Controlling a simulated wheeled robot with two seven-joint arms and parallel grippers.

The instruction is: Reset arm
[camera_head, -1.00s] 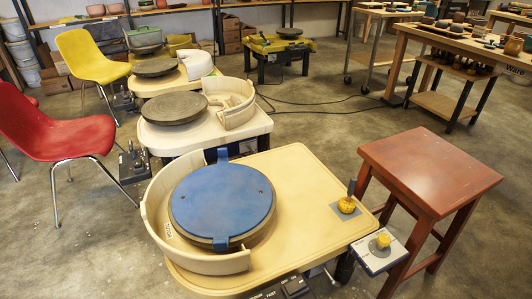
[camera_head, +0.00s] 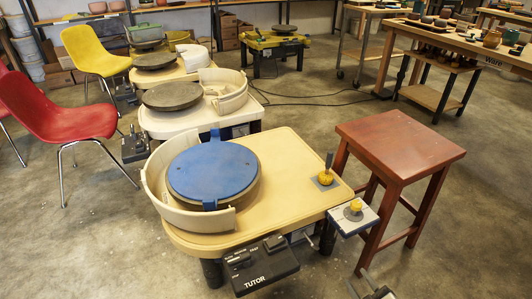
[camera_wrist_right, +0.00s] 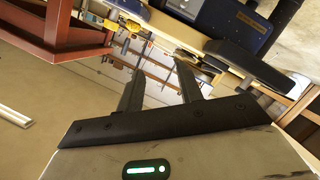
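My right gripper (camera_head: 370,285) shows at the bottom edge of the head view, low in front of the red-brown stool. It is empty, and its two fingers stand apart in the right wrist view (camera_wrist_right: 162,85). My left gripper is in neither view. The nearest pottery wheel (camera_head: 213,170) has a blue disc inside a cream splash pan, on a tan table (camera_head: 285,160). A yellow item with a dark-handled tool (camera_head: 325,178) stands on the table's right corner. Another yellow item (camera_head: 354,209) sits on a small side plate.
The red-brown stool (camera_head: 400,150) stands right of the wheel table. A black pedal box marked TUTOR (camera_head: 258,265) is at the table's front. A red chair (camera_head: 55,115) and more wheels are at left and behind. Floor at lower right is clear.

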